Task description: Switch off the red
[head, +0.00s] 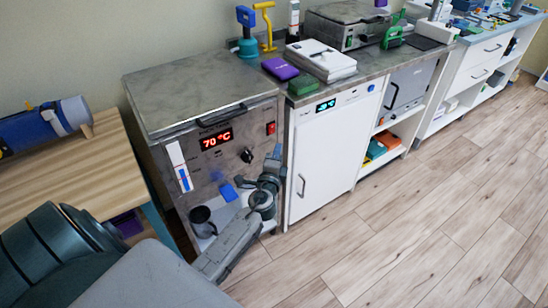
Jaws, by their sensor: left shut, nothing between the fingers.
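A steel heating unit (215,120) with a lid stands at centre left. On its front, a red display (217,139) reads 70 °C. A small red switch (270,128) sits near the right edge of that front, with a black knob (247,156) below and to its left. My left gripper (277,152) is shut and empty, pointing up a little below the red switch; a small gap shows between them in the picture. I cannot tell its distance from the panel. The switch is not covered. My right gripper is not in view.
A white cabinet (327,150) with a blue-lit display stands right of the unit. Its top holds a purple box (280,68), white box (321,60) and other items. A wooden bench (75,175) is at left. The floor (420,220) at right is clear.

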